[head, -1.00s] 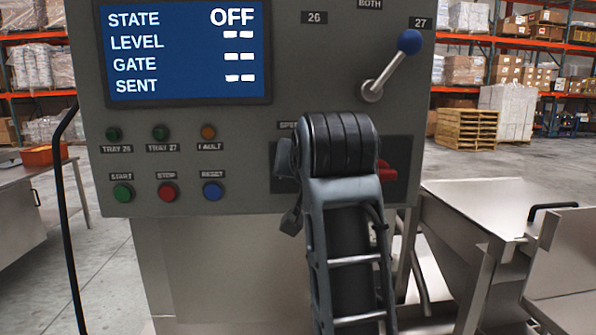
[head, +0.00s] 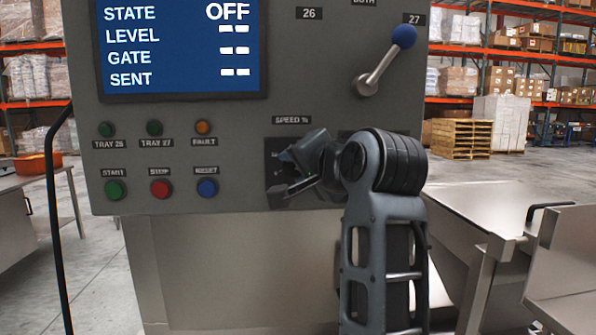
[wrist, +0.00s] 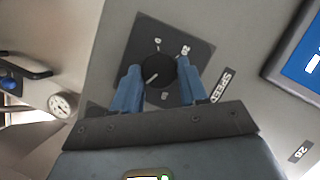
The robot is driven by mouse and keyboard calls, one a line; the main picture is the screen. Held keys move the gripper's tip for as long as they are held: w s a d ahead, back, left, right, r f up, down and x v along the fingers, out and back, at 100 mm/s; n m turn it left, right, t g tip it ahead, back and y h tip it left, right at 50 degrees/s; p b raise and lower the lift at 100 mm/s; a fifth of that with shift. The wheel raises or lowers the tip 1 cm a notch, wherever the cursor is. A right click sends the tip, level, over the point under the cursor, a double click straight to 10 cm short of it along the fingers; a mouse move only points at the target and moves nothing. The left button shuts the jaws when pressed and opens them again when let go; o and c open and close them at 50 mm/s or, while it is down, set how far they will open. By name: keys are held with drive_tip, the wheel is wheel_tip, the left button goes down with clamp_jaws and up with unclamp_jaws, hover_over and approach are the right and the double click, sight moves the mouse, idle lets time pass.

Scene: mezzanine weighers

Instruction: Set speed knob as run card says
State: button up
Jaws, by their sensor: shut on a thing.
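The black round speed knob (wrist: 158,71) sits on a dark dial plate (wrist: 143,39) in the wrist view. Its white pointer line slants toward the lower left of that picture. Small white marks surround it, too blurred to read surely. My gripper (wrist: 159,82) has its blue fingers on either side of the knob and is shut on it. The display (head: 182,45) reads STATE OFF, with dashes for LEVEL, GATE and SENT. No run card is visible.
A blue-tipped lever (head: 384,62) points up toward 27. Green START (head: 115,190), red STOP (head: 160,189) and blue RESET (head: 207,189) buttons are left of my gripper. Steel surfaces (head: 470,205) stand at the right.

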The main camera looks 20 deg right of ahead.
drive_tip(key=shift+f+m, duration=0.1)
drive_tip(key=shift+m, duration=0.2)
idle(0.4)
drive_tip(key=o, duration=1)
drive_tip(key=shift+o, duration=0.2)
drive_tip(key=b+v, duration=0.1)
drive_tip(key=v, duration=0.6)
drive_tip(key=shift+s, duration=0.4)
drive_tip(key=shift+d, duration=0.1)
